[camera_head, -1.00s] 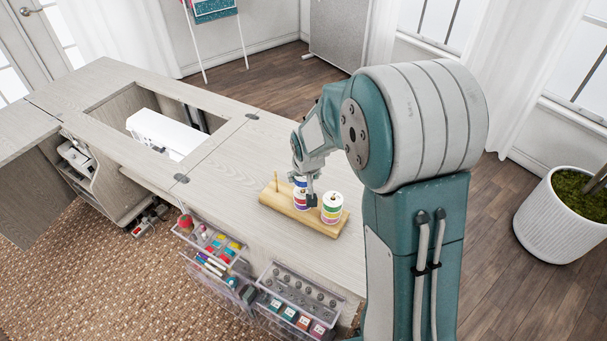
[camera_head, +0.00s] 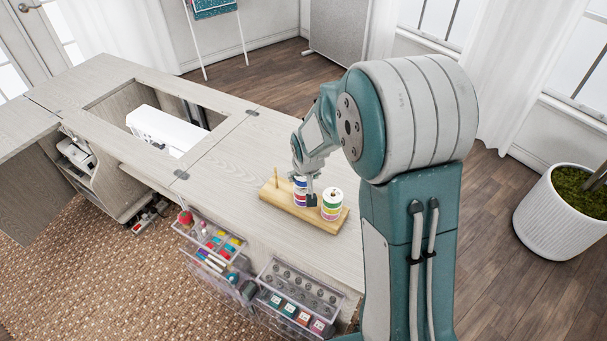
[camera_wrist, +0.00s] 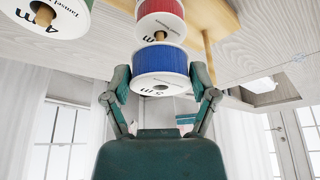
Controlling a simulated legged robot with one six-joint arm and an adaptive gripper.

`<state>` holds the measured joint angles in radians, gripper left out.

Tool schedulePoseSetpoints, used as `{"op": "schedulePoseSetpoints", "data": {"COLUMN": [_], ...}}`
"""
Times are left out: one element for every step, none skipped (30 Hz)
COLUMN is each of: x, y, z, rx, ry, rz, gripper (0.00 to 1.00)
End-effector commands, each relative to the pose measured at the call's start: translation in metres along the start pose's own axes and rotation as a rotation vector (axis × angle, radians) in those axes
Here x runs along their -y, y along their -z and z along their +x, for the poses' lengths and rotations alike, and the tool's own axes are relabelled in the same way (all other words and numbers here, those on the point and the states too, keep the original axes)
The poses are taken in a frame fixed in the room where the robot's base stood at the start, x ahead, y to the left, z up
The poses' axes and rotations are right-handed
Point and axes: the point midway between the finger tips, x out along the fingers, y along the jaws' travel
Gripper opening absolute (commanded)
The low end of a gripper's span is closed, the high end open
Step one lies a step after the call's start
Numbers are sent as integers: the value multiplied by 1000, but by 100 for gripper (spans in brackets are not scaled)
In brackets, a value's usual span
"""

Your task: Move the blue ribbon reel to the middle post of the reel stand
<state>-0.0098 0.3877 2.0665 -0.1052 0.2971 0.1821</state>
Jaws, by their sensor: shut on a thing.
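My gripper (camera_wrist: 161,88) is shut on the blue ribbon reel (camera_wrist: 161,66), a blue band between white flanges, one finger on each side. In the head view my gripper (camera_head: 311,199) is small at the reel stand (camera_head: 325,223), a wooden base on the table. The blue reel lines up with the middle post (camera_wrist: 160,36), just above a red reel (camera_wrist: 160,18) on that post. The post's tip shows between the two reels; whether it enters the blue reel's hole is hidden. The left post (camera_head: 276,178) is bare.
Clear drawers (camera_head: 300,290) stick out from the table's front. The tabletop (camera_head: 235,160) left of the stand is clear.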

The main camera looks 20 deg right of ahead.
Motion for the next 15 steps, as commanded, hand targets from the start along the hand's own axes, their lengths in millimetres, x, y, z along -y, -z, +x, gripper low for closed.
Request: {"op": "schedulePoseSetpoints", "data": {"x": [0,0,0,0,0,0,0,0,0,0,0,0,0,0,0], "y": [-1,-1,-1,-1,-2,-2,-2,-2,-3,-3,-3,-4,-4,-4,-5], "z": [1,2,3,3,4,5,5,6,7,7,8,9,9,10,11], "rx": [1,1,1,0,0,0,0,0,0,0,0,0,0,1,1], "ry": [0,0,0,0,0,0,0,0,0,0,0,0,0,0,0], "rz": [0,0,0,0,0,0,0,0,0,0,0,0,0,0,0], "gripper": [39,39,39,39,39,39,39,39,39,39,39,39,39,39,39]}}
